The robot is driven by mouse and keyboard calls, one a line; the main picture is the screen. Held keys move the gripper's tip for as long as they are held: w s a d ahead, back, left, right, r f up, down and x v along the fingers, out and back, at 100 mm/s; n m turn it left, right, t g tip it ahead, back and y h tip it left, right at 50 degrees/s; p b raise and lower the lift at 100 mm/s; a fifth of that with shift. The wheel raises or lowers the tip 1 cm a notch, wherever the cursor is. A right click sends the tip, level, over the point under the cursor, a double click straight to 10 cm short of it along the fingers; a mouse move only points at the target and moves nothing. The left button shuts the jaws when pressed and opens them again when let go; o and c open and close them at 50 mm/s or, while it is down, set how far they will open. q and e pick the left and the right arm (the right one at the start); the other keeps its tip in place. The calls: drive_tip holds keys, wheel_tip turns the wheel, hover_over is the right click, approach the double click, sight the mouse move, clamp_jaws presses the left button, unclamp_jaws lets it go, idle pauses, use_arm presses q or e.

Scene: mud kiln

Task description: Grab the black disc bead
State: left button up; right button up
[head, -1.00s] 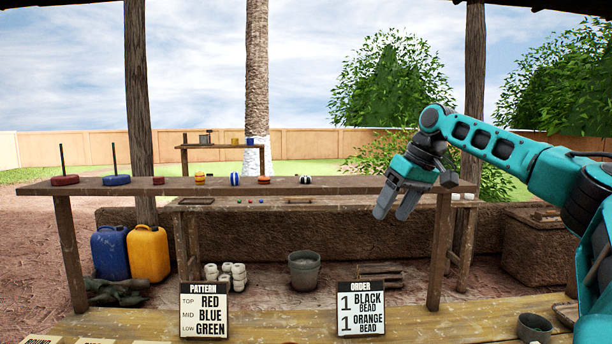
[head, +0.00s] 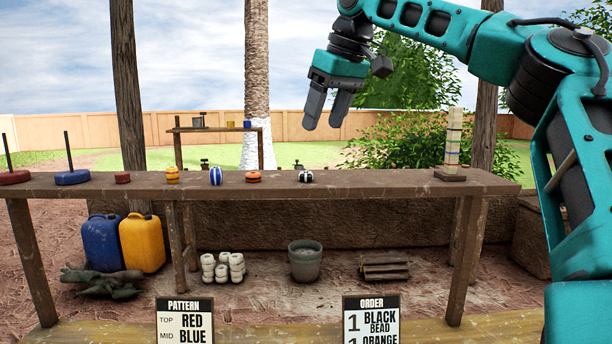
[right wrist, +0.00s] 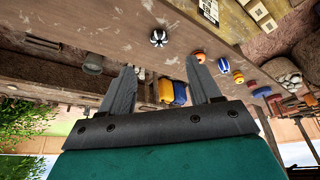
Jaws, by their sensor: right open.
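The black disc bead (head: 305,176), black with white marks, sits on the long wooden shelf (head: 400,184), right of the orange bead. It also shows in the right wrist view (right wrist: 158,38), beyond the fingertips. My right gripper (head: 326,125) is open and empty, pointing down above the shelf and apart from the black bead. Its two fingers also show in the right wrist view (right wrist: 160,75). The order sign (head: 371,318) reads 1 black bead, with a line for orange below it. My left gripper is not in view.
On the same shelf stand an orange bead (head: 253,176), a blue-striped bead (head: 215,175), a yellow bead (head: 172,175), a red piece (head: 122,177) and two discs with upright rods. A pale stacked post (head: 452,140) stands at the right end. The shelf between the black bead and post is clear.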

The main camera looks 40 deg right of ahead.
sight(310, 173)
drive_tip(key=x, duration=1.1)
drive_tip(key=shift+d, duration=0.1)
drive_tip(key=shift+c, duration=0.2)
drive_tip(key=c, duration=1.1)
